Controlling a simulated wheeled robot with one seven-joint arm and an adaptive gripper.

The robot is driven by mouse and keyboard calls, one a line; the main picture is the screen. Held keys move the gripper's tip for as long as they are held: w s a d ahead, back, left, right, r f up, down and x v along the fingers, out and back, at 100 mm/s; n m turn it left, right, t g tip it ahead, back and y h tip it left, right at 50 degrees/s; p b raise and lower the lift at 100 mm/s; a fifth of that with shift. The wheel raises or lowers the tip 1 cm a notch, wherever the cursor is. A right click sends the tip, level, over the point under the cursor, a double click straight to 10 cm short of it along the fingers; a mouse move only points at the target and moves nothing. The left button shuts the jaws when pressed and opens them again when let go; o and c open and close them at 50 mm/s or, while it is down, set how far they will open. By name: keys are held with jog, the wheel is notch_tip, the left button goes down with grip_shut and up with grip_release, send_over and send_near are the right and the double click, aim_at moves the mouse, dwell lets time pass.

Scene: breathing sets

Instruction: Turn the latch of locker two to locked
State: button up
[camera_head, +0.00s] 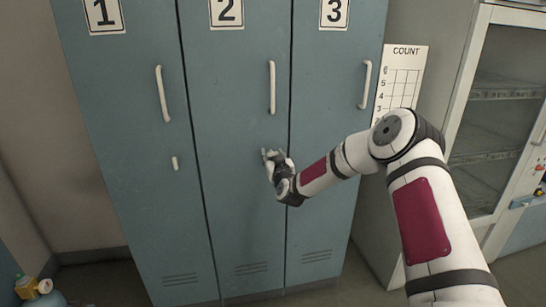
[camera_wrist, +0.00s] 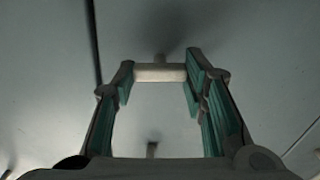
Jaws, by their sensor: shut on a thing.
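Locker two (camera_head: 235,130) is the middle blue-grey door, marked with a 2, and it is shut. My gripper (camera_head: 272,158) is at its right side, below the long white handle (camera_head: 272,88), and hides the latch in the head view. In the wrist view the latch (camera_wrist: 160,73) is a short pale bar lying across the picture, close to the door face. The teal-padded fingers of my gripper (camera_wrist: 160,82) stand at its two ends and are shut on it.
Locker one (camera_head: 130,130) at the left has a small upright white latch (camera_head: 175,163). A count chart (camera_head: 402,75) and a glass-fronted cabinet (camera_head: 497,110) stand at the right. Small bottles (camera_head: 35,288) are at lower left.

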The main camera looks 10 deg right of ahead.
jog(key=n+b, duration=0.1)
jog(key=n, duration=0.3)
jog(key=shift+a, duration=0.2)
jog(key=n+b, duration=0.2)
jog(key=n, duration=0.1)
jog(key=shift+n+b, duration=0.35)
jog(key=shift+n, duration=0.05)
jog(key=n+b, duration=0.3)
jog(key=n, duration=0.1)
jog(key=shift+f, duration=0.15)
jog(key=shift+n+b, duration=1.5)
jog(key=shift+n, duration=1)
jog(key=o, duration=1.2)
jog(key=shift+c, duration=0.2)
jog(key=shift+s, duration=0.1)
